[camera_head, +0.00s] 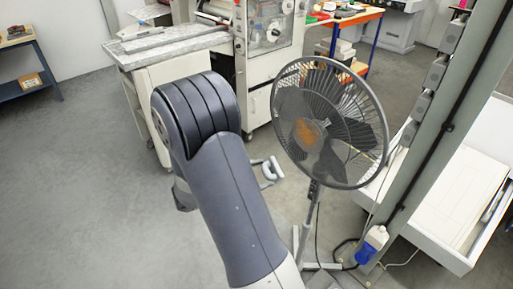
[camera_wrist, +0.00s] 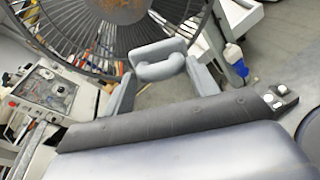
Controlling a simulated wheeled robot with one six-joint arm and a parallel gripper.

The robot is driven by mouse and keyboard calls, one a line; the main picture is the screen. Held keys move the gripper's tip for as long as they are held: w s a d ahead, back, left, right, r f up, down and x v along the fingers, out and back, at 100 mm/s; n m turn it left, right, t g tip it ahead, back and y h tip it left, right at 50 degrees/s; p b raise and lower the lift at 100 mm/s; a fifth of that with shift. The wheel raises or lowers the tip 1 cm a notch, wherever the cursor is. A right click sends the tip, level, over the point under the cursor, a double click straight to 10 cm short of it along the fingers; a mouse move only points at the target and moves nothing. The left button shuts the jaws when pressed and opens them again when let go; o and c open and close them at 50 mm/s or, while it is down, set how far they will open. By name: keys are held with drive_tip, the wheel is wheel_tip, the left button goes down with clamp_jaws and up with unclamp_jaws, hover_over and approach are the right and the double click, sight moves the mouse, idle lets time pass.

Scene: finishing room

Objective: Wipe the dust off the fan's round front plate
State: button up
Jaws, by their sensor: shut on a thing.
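The fan (camera_head: 330,122) stands upright on a pole, its round wire cage facing left toward my arm. Its round front plate (camera_head: 307,131) carries an orange-brown dust patch at the cage's middle. In the wrist view the fan cage (camera_wrist: 75,28) fills the upper left, and the plate (camera_wrist: 122,8) is cut by the top edge. My gripper (camera_wrist: 163,72) is shut on a grey rounded pad-like thing (camera_wrist: 157,52) held between its two fingers. The pad appears in front of the cage's lower part, below the plate; I cannot tell whether it touches. In the head view my arm mostly hides the gripper.
A grey post (camera_head: 440,110) with boxes and a cable stands right of the fan. A white open drawer (camera_head: 455,205) is behind it. A white bottle with a blue part (camera_head: 372,243) is near the post's foot. A machine (camera_head: 270,45) stands behind. The left floor is clear.

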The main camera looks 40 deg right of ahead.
sight(272, 156)
wheel_tip(272, 156, up, 6)
drive_tip(key=w+n+t+h, duration=0.2)
drive_tip(key=t, duration=0.1)
drive_tip(key=shift+w+d+r+p, duration=0.1)
drive_tip(key=shift+d+p, duration=0.25)
drive_tip(key=shift+d, duration=1.3)
drive_tip(key=shift+w+d+p, duration=0.1)
drive_tip(key=shift+d+p, duration=0.2)
drive_tip(key=shift+d, duration=1.3)
drive_tip(key=shift+d, duration=1.15)
